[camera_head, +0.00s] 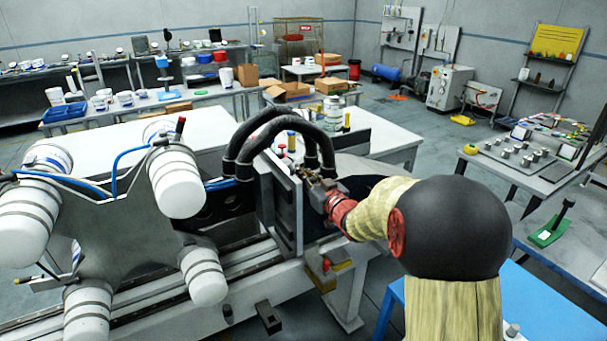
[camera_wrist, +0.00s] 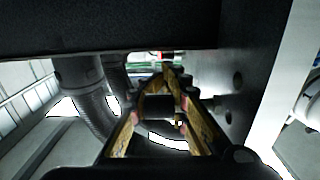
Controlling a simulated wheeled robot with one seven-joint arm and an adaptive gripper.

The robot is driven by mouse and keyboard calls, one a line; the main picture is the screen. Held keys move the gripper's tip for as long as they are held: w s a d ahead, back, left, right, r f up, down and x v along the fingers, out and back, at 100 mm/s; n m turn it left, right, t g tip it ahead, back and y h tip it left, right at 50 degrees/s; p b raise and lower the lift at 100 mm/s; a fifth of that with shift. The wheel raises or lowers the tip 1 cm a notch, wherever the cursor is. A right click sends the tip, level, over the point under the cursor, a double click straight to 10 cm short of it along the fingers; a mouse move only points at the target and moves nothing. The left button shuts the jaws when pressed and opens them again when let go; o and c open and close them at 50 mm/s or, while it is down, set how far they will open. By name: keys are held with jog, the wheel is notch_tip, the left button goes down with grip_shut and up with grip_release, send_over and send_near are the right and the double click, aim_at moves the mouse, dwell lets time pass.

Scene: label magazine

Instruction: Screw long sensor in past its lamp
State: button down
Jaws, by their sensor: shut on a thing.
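My gripper (camera_head: 319,184) is at the upright grey plate of the machine (camera_head: 285,205), on its right side, just below the black hoses. In the wrist view my gripper (camera_wrist: 163,100) has its yellow fingers closed in on a dark, short cylindrical body (camera_wrist: 158,107), which looks like the long sensor. Its far end is hidden, and I cannot tell how deep it sits in the plate. In the head view the sensor is too small and covered to make out. I cannot make out its lamp in either view.
Thick black hoses (camera_head: 270,122) arch close above my gripper; a ribbed hose (camera_wrist: 88,95) passes left of the fingers in the wrist view. A dark block (camera_wrist: 110,25) overhangs the fingers. A machine with several white cylinders (camera_head: 175,180) stands left.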

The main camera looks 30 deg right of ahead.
jog(key=shift+r+g+p, duration=0.1)
jog(key=shift+g+p, duration=0.2)
jog(key=shift+p, duration=0.65)
jog(key=shift+p, duration=0.6)
jog(key=shift+g+p, duration=0.4)
jog(key=shift+p, duration=0.2)
jog(key=shift+f+g+p, duration=0.25)
jog(key=shift+g+p, duration=0.05)
jog(key=shift+p, duration=0.6)
jog(key=shift+f+p, duration=0.3)
jog(key=shift+p, duration=0.1)
jog(key=c, duration=1.6)
grip_release()
jog(key=shift+c, duration=0.2)
jog(key=shift+s, duration=0.1)
